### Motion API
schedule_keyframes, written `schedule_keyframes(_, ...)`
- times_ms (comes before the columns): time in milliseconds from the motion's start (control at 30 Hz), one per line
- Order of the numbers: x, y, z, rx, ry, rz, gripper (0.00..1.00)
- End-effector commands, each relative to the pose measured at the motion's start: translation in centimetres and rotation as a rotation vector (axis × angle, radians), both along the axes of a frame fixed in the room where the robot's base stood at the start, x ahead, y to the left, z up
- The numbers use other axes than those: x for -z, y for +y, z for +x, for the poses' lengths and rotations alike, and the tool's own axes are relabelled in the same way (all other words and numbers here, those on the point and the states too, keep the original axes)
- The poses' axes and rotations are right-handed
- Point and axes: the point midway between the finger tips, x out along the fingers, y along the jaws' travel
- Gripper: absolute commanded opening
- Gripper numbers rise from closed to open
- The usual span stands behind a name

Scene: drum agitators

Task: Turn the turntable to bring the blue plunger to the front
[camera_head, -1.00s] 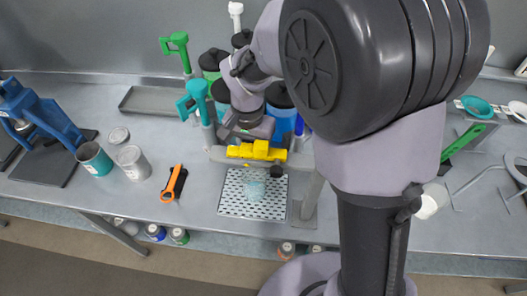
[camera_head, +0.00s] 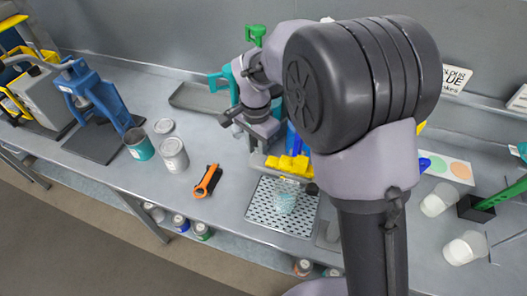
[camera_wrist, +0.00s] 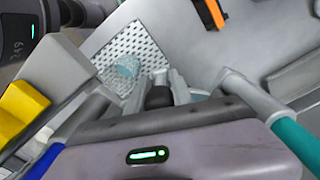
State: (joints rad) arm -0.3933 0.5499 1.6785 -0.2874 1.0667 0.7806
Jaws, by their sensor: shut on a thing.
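My gripper (camera_wrist: 160,88) reaches down among the turntable's plungers, its two grey fingers closed around a black knob (camera_wrist: 158,98). In the head view my gripper's mauve body (camera_head: 268,125) hides most of the turntable and the fingertips. The blue plunger shows as a small blue strip (camera_head: 293,138) right of my gripper. In the wrist view its blue handle (camera_wrist: 45,160) is at the lower left. A teal handle (camera_head: 222,80) stands left of my gripper and also shows at the right of the wrist view (camera_wrist: 298,146). A green handle (camera_head: 256,33) stands behind.
An orange tool (camera_head: 207,182), cans (camera_head: 172,155) and a blue press (camera_head: 95,95) stand to the left. A grey tray (camera_head: 200,97) lies behind.

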Motion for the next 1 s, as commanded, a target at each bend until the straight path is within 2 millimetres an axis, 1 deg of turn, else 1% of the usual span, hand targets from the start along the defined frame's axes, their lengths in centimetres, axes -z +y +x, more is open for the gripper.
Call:
schedule_keyframes(300,0.03,0.80,0.83,0.054,0.000,0.000,0.00)
schedule_keyframes(833,0.07,0.94,0.93,0.065,0.001,0.000,0.00)
schedule_keyframes(867,0.07,0.94,0.93,0.065,0.001,0.000,0.33)
schedule_keyframes(900,0.07,0.93,0.94,0.065,0.001,0.000,0.36)
schedule_keyframes(1000,0.06,0.93,0.94,0.064,0.001,0.000,0.36)
